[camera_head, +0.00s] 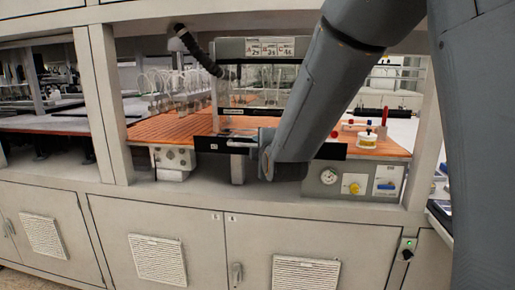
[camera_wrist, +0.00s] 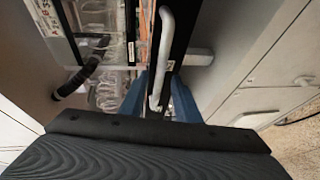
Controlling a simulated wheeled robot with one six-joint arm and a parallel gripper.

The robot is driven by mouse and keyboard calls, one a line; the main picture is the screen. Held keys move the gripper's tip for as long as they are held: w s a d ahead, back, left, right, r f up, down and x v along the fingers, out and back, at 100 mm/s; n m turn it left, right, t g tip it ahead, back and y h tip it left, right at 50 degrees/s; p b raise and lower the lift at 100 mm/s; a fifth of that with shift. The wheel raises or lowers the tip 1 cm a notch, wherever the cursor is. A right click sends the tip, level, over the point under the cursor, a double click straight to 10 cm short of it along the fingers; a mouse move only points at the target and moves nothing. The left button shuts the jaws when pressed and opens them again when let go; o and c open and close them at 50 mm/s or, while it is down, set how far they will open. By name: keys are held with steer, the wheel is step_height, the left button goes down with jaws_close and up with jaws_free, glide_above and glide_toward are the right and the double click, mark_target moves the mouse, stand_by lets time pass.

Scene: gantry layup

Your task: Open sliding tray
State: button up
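The sliding tray has a long black front panel (camera_head: 210,144), set at the edge of the orange worktop. A pale grey bar handle (camera_wrist: 166,45) stands out from the black panel in the wrist view; its left part also shows in the head view (camera_head: 238,144). My gripper (camera_wrist: 160,76) has two blue fingers, one on each side of the handle's near end. The fingers are apart, with a gap beside the bar, so it looks open around the handle. In the head view my arm hides most of the gripper and the panel's middle.
Glassware (camera_head: 270,88) stands on the orange perforated worktop (camera_head: 165,127) behind the panel. A dark hose (camera_head: 198,52) hangs above. A gauge and knob panel (camera_head: 352,182) is at the right, with closed cabinet doors (camera_head: 155,232) below. A upright post (camera_head: 104,100) stands at the left.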

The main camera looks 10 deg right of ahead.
steer(key=b+v, duration=0.1)
steer(key=v, duration=0.6)
steer(key=shift+s+b, duration=0.3)
steer(key=shift+s, duration=0.05)
steer(key=shift+r, duration=0.1)
steer(key=s+d+f+m+g, duration=0.2)
steer(key=s+f+m+g, duration=0.15)
steer(key=f, duration=0.45)
steer(key=s+d+f+m+g, duration=0.2)
steer(key=s+f+m+g, duration=0.15)
steer(key=f, duration=0.35)
steer(key=s+d+f+m+g, duration=0.2)
steer(key=s+f+m+g, duration=0.2)
steer(key=s, duration=0.4)
steer(key=s+d+f+m+g+h, duration=0.1)
steer(key=s+f+m+g, duration=0.3)
steer(key=s, duration=0.5)
steer(key=d+f+m, duration=0.1)
steer(key=f+m, duration=0.1)
steer(key=m, duration=0.1)
